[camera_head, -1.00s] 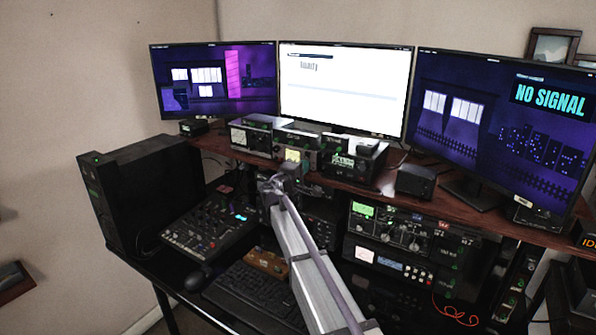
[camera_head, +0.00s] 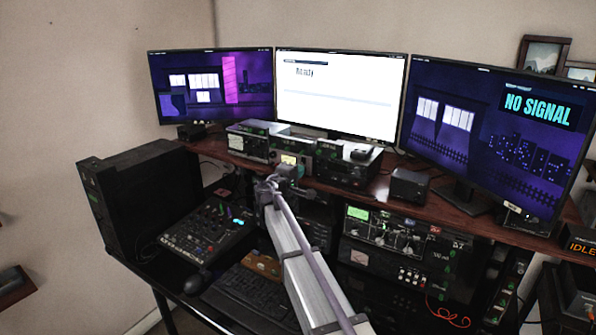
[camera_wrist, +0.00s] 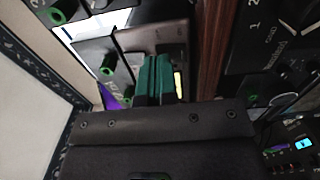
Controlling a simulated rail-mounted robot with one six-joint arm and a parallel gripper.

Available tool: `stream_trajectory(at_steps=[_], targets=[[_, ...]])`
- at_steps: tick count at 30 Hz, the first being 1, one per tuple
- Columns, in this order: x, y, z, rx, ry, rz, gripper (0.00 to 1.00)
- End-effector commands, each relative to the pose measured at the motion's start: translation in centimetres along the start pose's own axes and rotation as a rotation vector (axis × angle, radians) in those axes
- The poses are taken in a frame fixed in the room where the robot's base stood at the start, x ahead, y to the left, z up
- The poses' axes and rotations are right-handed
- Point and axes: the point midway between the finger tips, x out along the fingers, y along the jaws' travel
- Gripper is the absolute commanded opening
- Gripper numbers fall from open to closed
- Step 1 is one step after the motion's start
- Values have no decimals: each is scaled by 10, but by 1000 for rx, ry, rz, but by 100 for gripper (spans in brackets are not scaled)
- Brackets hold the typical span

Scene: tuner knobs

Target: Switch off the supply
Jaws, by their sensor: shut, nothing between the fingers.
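My gripper (camera_head: 284,174) is in front of the upper shelf, close to a unit with a small lit yellowish meter (camera_head: 289,159). In the wrist view its green fingers (camera_wrist: 156,76) are together and empty, beside a grey panel with green-ringed knobs (camera_wrist: 107,68). I cannot tell whether the fingertips touch that panel. No readable label tells me which unit is the supply, and its switch cannot be made out. My gripper and arm hide part of the shelf front.
The wooden shelf (camera_head: 468,222) carries several units below three monitors. A mixer (camera_head: 207,232) and keyboard (camera_head: 255,292) lie below on the desk. A rack (camera_head: 405,235) with a green display stands right of my arm. A black computer tower (camera_head: 140,205) is at left.

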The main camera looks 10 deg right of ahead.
Motion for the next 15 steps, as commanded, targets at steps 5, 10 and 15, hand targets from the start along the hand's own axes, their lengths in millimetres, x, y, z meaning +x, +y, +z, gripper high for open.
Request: stream_trajectory(at_steps=[5,10,15], targets=[[-45,3,5,4,-2,-3,0],[-87,4,5,5,-3,-4,0],[-117,6,4,5,-3,-5,0]])
